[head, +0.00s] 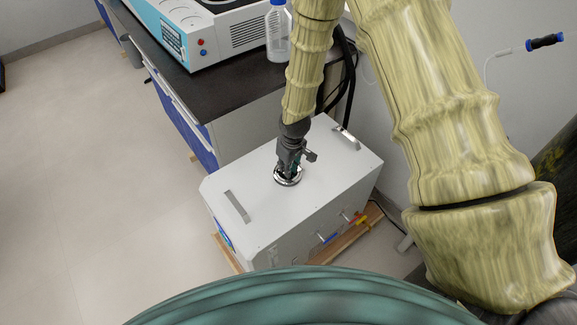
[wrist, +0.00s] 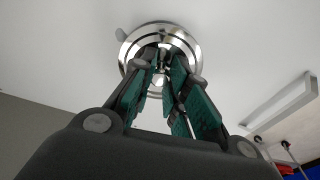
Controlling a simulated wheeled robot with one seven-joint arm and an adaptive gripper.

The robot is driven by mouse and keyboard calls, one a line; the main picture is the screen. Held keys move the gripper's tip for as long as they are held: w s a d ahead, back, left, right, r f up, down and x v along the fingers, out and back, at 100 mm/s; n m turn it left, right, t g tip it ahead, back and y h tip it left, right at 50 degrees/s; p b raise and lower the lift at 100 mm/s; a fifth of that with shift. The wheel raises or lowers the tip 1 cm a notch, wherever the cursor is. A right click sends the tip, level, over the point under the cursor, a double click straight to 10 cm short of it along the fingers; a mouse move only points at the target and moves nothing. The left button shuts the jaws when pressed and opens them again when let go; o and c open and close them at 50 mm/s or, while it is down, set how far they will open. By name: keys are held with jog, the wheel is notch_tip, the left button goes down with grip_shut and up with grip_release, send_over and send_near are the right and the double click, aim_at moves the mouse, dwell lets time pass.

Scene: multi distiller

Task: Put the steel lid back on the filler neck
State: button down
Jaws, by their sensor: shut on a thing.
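The steel lid (wrist: 162,35) shows in the wrist view as a shiny round disc at the ends of my fingers. My gripper (wrist: 162,68) is shut on the lid's small central knob, with its green-padded fingers on both sides. In the head view my gripper (head: 290,170) points down at the top of the white box, and the shiny ring of lid and neck (head: 288,178) shows just beneath it. The filler neck is mostly hidden under the lid and fingers. I cannot tell whether the lid is fully seated on it or slightly above.
The white box (head: 315,205) has metal handles at its left (head: 237,206) and back right (head: 347,138), and red and blue valves (head: 345,225) on its front side. A dark bench (head: 225,85) behind holds a blue-white machine (head: 215,38) and a clear bottle (head: 278,35). The floor at left is clear.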

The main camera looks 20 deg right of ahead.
jog(key=shift+f, duration=0.65)
dwell(0.6)
jog(key=c, duration=1.3)
grip_release()
jog(key=shift+r, duration=0.1)
jog(key=r, duration=0.4)
jog(key=s+r, duration=0.1)
jog(key=r, duration=0.6)
jog(key=shift+s+d+r, duration=0.15)
jog(key=shift+d+r, duration=0.2)
